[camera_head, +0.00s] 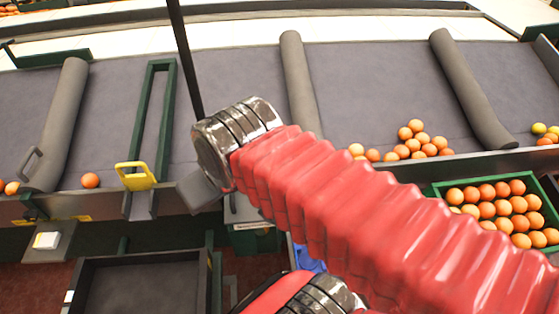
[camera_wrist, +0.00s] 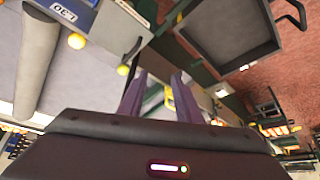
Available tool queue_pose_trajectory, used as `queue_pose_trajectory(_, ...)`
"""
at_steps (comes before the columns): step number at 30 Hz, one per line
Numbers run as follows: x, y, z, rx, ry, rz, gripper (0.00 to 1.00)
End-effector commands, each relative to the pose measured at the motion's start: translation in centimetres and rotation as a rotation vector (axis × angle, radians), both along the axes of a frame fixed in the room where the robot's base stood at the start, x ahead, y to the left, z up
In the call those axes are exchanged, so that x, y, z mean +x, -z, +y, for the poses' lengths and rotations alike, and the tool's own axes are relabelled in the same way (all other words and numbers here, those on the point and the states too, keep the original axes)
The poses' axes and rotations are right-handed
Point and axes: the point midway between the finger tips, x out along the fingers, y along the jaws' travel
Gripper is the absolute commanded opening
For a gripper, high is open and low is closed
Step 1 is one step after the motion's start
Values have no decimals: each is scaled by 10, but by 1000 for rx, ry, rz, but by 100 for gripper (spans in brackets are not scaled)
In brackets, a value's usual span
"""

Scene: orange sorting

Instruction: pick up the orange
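In the head view a single orange (camera_head: 90,180) lies on the grey sorting surface near its front edge, left of the yellow-topped bracket. More oranges (camera_head: 11,188) sit at the far left edge. A loose group of oranges (camera_head: 415,140) lies right of the middle. In the wrist view my gripper (camera_wrist: 159,75) has two fingers spread apart with no fruit between them. Two yellowish round fruits (camera_wrist: 77,41) (camera_wrist: 122,70) lie left of the fingers, apart from them. In the head view my red arm hides part of the surface, and my gripper's fingers cannot be made out.
Padded grey dividers (camera_head: 300,80) cross the surface. A green frame (camera_head: 153,110) and yellow bracket (camera_head: 136,177) stand near the lone orange. A green crate (camera_head: 437,187) full of oranges is at right. An empty dark bin (camera_head: 140,285) stands below the front edge.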

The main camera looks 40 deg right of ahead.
Motion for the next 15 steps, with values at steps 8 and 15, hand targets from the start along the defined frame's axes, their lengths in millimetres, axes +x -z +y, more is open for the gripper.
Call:
queue_pose_trajectory(8,3,-1,-2,6,16,5,44)
queue_pose_trajectory(15,26,1,-21,57,147,45,54)
